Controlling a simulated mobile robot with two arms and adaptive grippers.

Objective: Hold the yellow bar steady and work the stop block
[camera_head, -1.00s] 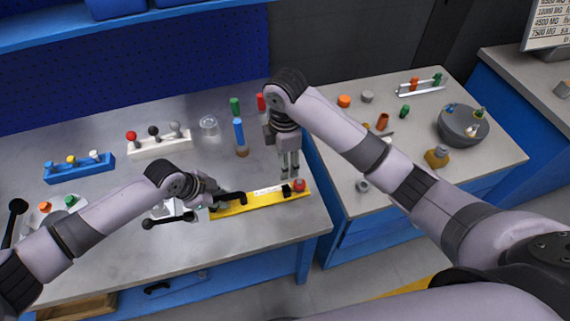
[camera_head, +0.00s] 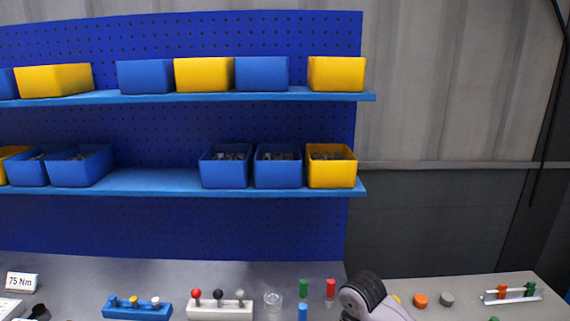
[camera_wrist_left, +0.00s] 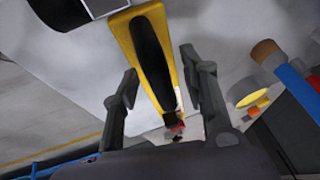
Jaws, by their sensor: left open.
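The yellow bar (camera_wrist_left: 122,38) shows only in the left wrist view, running away from the camera with a black handle (camera_wrist_left: 152,55) along it. My left gripper (camera_wrist_left: 160,78) is open, with one finger on each side of the bar. I cannot tell whether either finger touches it. Small red and black parts (camera_wrist_left: 177,128) show near the bar's far end. I cannot make out the stop block clearly among them. The head view shows neither the bar nor my grippers, only part of my right arm at the bottom edge.
Shelves with blue and yellow bins (camera_head: 331,168) hang on the blue pegboard. A blue cylinder (camera_wrist_left: 292,82) lies right in the wrist view.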

